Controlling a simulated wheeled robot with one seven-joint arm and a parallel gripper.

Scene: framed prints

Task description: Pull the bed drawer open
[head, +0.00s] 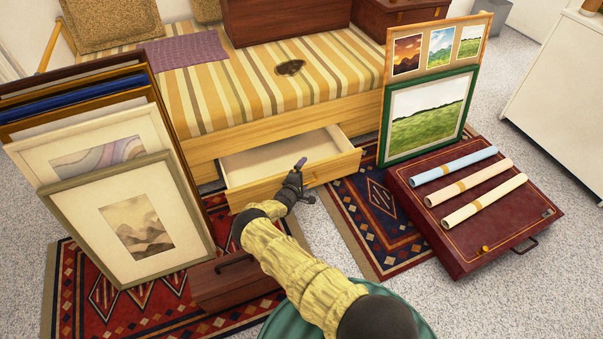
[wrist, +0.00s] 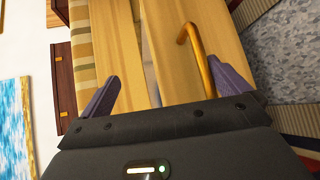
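The bed drawer (head: 250,194) is pulled out from the bed's wooden base (head: 240,135), and its pale, empty-looking inside shows. My gripper (head: 300,165) is at the middle of the drawer front in the head view. In the wrist view my gripper (wrist: 166,92) has its two purple-grey fingers wide apart. The brass bar handle (wrist: 188,42) on the drawer front (wrist: 170,75) lies between them, close to the right finger. I cannot tell whether that finger touches it. The handle is mostly hidden by my gripper in the head view.
Framed prints (head: 130,210) lean in a stack at the left, and more prints (head: 428,112) stand right of the drawer. A dark red case (head: 480,230) with rolled papers lies at the right. A brown box (head: 235,285) sits below my arm. Patterned rugs (head: 385,225) cover part of the floor.

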